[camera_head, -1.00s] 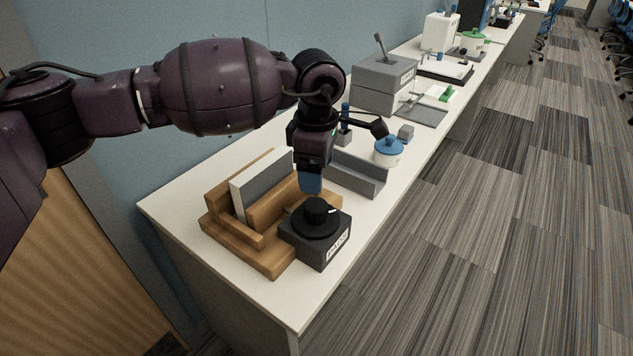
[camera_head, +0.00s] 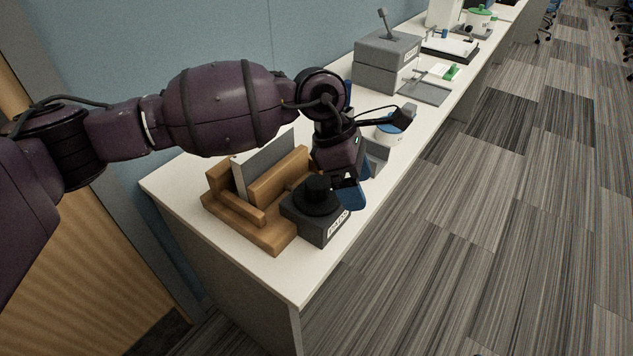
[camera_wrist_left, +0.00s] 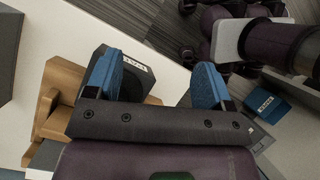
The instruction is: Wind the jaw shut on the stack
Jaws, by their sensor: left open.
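A wooden press (camera_head: 236,222) sits near the front end of the white table. A grey and white stack (camera_head: 268,160) stands upright between its back wall and its wooden jaw (camera_head: 280,176). I cannot tell whether the jaw touches the stack. A dark grey box (camera_head: 308,226) with a white label and a black knob (camera_head: 318,196) on top stands at the press's right side. My left gripper (camera_head: 351,193) is open, its blue fingers pointing down beside the knob's right side.
A grey tray-like block (camera_head: 375,158) and a blue-lidded white pot (camera_head: 389,134) stand just behind my gripper. Grey boxes (camera_head: 388,55) stand farther along the table. The table's right edge is close, with carpeted floor beyond.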

